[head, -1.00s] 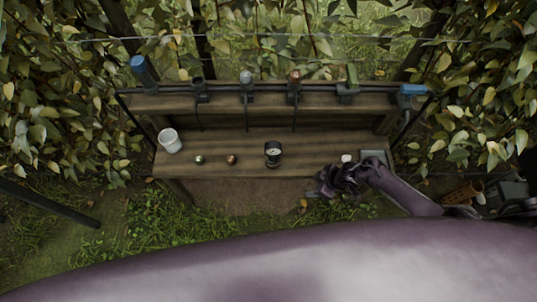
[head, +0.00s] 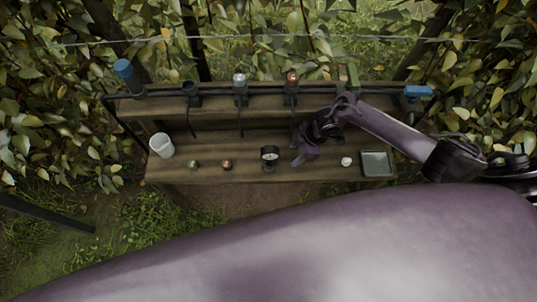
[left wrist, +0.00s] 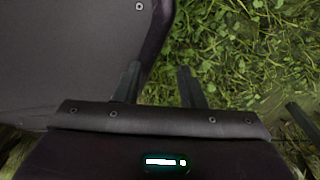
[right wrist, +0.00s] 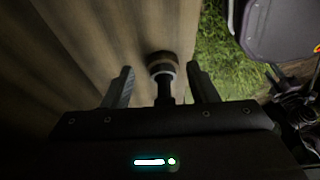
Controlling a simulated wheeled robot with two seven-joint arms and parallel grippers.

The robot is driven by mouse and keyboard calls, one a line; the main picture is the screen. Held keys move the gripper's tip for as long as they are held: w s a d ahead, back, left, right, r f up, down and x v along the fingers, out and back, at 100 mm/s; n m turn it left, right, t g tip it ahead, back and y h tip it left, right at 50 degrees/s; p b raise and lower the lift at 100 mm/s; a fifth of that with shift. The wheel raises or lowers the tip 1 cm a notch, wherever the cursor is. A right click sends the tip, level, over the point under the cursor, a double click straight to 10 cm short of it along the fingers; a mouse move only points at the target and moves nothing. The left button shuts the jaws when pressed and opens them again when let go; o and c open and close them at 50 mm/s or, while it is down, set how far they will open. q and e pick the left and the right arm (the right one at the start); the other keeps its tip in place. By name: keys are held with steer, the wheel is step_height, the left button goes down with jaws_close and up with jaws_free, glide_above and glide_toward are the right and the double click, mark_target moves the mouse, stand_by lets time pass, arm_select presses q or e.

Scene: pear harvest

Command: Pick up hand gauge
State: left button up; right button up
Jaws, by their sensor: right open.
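The hand gauge (head: 269,157) is a black upright tool with a round pale dial, standing on the wooden bench shelf near its middle. My right gripper (head: 299,158) is open just to the right of the gauge. In the right wrist view the gauge (right wrist: 163,66) shows between and ahead of the two spread fingers (right wrist: 160,76); contact cannot be told. My left gripper (left wrist: 157,72) is open and empty, over grass beside my own body; it is not in the head view.
On the same wooden bench (head: 215,176) are a white cup (head: 161,145), a greenish ball (head: 194,163), a brown ball (head: 227,163), a pale round object (head: 346,161) and a grey tray (head: 376,163). Several tools stand along the back rail, including a blue one (head: 124,70). Leafy hedges flank the bench.

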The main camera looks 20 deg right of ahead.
mark_target(270, 155)
steer(key=a, duration=0.2)
steer(key=w+a, duration=0.1)
steer(key=a, duration=0.1)
steer(key=a+b, duration=0.1)
steer(key=a, duration=0.1)
steer(key=shift+w+a, duration=0.15)
steer(key=shift+w, duration=0.1)
steer(key=shift+w+a+f+b, duration=0.15)
steer(key=shift+a+f+b, duration=0.15)
steer(key=shift+a+b, duration=0.2)
steer(key=shift+w+a+f+b, duration=0.1)
steer(key=shift+a+f+b, duration=0.2)
steer(key=shift+a, duration=0.2)
arm_select(q)
steer(key=w, duration=0.3)
steer(key=w+d, duration=0.1)
steer(key=shift+w+f, duration=0.3)
steer(key=shift+w, duration=0.1)
arm_select(e)
steer(key=c, duration=1.1)
steer(key=shift+c, duration=0.2)
steer(key=shift+r, duration=0.1)
